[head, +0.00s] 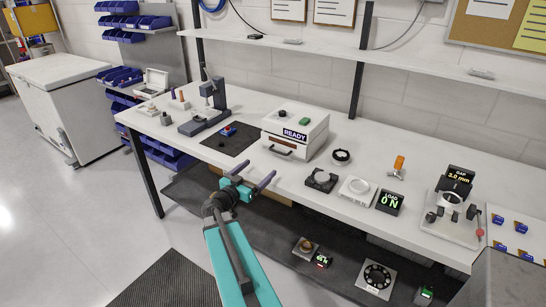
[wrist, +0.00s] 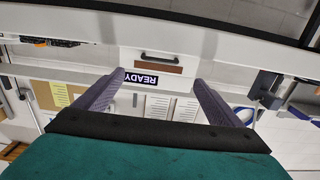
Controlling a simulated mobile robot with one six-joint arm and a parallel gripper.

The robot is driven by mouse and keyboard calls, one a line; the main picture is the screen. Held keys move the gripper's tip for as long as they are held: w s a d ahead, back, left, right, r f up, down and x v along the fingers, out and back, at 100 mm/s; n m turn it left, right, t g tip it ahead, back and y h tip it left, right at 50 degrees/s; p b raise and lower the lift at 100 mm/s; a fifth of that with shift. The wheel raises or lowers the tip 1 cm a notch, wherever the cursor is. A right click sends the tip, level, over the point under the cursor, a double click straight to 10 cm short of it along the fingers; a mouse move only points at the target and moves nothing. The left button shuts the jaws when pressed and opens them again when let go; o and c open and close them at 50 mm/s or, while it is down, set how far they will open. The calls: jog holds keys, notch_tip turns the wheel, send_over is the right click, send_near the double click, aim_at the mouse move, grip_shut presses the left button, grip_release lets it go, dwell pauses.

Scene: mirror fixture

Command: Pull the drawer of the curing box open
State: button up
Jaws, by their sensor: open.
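The curing box (head: 305,125) is a white box with a READY sign, standing on the bench at the middle of the head view. Its drawer front (head: 287,142) has a brown strip and a dark bar handle (head: 279,152), and looks shut. In the wrist view, which is upside down, the handle (wrist: 161,57) and READY label (wrist: 142,79) show between and beyond the fingers. My gripper (head: 261,167) is open and empty, in front of the bench edge, fingers pointing toward the drawer. A gap separates the fingertips (wrist: 157,82) from the handle.
A dark mat (head: 232,137) with a small blue-and-red item lies left of the box. A black fixture (head: 321,180) and white fixture (head: 354,188) stand to its right. A shelf (head: 400,63) runs above the bench.

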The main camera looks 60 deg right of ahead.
jog(key=d+p, duration=0.3)
jog(key=d, duration=0.9)
jog(key=shift+d, duration=0.15)
jog(key=shift+c, duration=0.4)
